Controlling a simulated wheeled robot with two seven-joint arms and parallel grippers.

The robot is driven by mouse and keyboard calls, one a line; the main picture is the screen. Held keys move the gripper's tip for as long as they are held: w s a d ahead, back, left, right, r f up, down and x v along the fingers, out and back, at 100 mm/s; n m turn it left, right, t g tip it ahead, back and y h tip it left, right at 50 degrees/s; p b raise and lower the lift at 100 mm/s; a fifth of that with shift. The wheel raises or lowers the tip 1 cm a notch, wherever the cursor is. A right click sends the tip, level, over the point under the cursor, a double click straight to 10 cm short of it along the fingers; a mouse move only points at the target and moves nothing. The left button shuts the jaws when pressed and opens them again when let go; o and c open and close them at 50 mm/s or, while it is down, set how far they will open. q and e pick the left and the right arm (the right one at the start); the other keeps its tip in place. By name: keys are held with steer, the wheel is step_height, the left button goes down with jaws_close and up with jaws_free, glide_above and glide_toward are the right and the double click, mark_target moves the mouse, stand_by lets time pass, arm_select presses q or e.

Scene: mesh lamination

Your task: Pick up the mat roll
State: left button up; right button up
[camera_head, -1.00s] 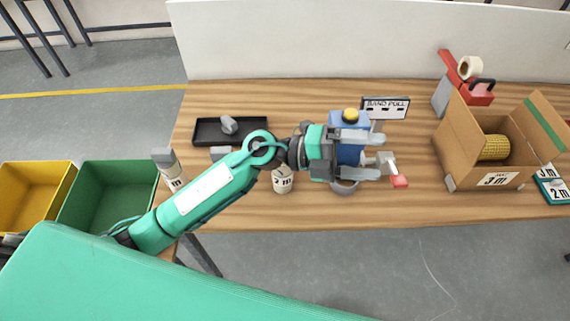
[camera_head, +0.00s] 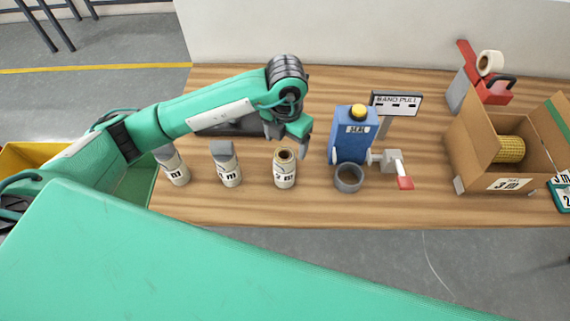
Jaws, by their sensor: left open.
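Three pale rolls with metre labels stand upright in a row on the table: a left one (camera_head: 176,168), a middle one (camera_head: 228,168) and a right one (camera_head: 284,172). The left and middle rolls have grey tops; the right roll shows a dark hole in its brown-rimmed top. A yellow mesh roll (camera_head: 510,149) lies inside an open cardboard box marked 3 m. My left gripper (camera_head: 304,142) is open and empty, just above and slightly to the right of the right roll, apart from it. Its arm hides part of the fingers. My right gripper is not in view.
A blue seal dispenser (camera_head: 353,146) with a grey ring (camera_head: 349,178) stands close right of the gripper, beside a hand-pull sign (camera_head: 396,103). The cardboard box (camera_head: 470,158) and a red tape dispenser (camera_head: 490,92) are further right.

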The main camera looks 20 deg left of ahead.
mark_target(285, 161)
arm_select(q)
step_height(285, 161, down, 5)
steer(key=shift+f+p, duration=0.1)
steer(key=shift+p, duration=0.45)
steer(key=shift+w+f+p, duration=0.15)
steer(key=shift+f+p, duration=0.3)
steer(key=f, duration=0.1)
steer(key=f+p, duration=0.1)
steer(key=f, duration=0.1)
steer(key=f+p, duration=0.1)
steer(key=shift+w+a+f, duration=0.25)
steer(key=shift+f, duration=0.05)
steer(key=c, duration=1.2)
steer(key=shift+r, duration=0.1)
